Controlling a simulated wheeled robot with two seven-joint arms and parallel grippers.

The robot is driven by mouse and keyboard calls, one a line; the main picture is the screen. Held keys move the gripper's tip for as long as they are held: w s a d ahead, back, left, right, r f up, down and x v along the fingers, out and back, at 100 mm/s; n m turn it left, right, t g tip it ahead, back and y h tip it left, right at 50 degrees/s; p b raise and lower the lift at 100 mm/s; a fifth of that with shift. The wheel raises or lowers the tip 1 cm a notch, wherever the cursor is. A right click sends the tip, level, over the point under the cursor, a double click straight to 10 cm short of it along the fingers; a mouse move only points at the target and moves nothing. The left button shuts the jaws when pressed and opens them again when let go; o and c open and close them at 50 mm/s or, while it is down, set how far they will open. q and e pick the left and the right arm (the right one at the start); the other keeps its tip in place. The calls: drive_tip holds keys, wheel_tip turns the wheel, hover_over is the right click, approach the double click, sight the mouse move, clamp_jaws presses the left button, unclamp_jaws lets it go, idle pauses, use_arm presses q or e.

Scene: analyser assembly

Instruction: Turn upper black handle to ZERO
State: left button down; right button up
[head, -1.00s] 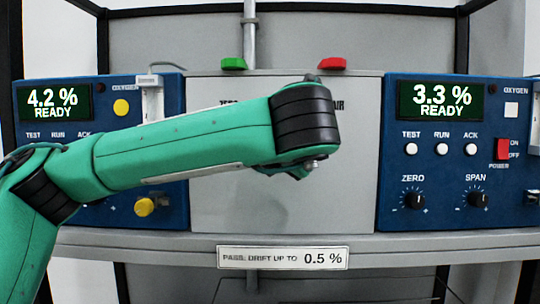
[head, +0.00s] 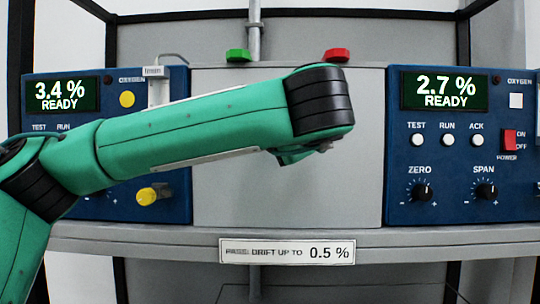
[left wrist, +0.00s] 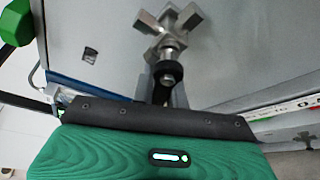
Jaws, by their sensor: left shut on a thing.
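In the left wrist view my left gripper (left wrist: 164,88) reaches up from its green housing. It is shut on a small black round part, which I take to be the black handle (left wrist: 168,72). A metal cross-shaped handle (left wrist: 172,36) on a threaded stem sits just beyond that part. In the head view my green left arm crosses the front of the grey middle cabinet, and its gripper is hidden behind it. The word ZERO shows above a black knob (head: 421,192) on the right blue panel, apart from my arm. My right gripper is out of view.
The left display (head: 62,95) reads 3.4 % and the right display (head: 444,92) 2.7 %, both READY. A black SPAN knob (head: 485,191) and a red power switch (head: 509,141) are at right. Green (head: 238,55) and red (head: 336,55) handles top the grey cabinet (head: 230,205).

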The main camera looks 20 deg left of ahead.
use_arm(q)
drive_tip(key=shift+a+r+m+t+y+b, duration=0.15)
drive_tip(key=shift+r+m+y+b, duration=0.2)
drive_tip(key=shift+m, duration=0.4)
drive_tip(key=shift+d+r+m+t+y+b, duration=0.1)
drive_tip(key=shift+r+m+t+y+b, duration=0.15)
drive_tip(key=shift+m+b, duration=0.35)
drive_tip(key=shift+a+r+m+t+y+b, duration=0.1)
drive_tip(key=shift+r+m+y+b, duration=0.25)
drive_tip(key=shift+m, duration=0.5)
drive_tip(key=c, duration=1.4)
unclamp_jaws()
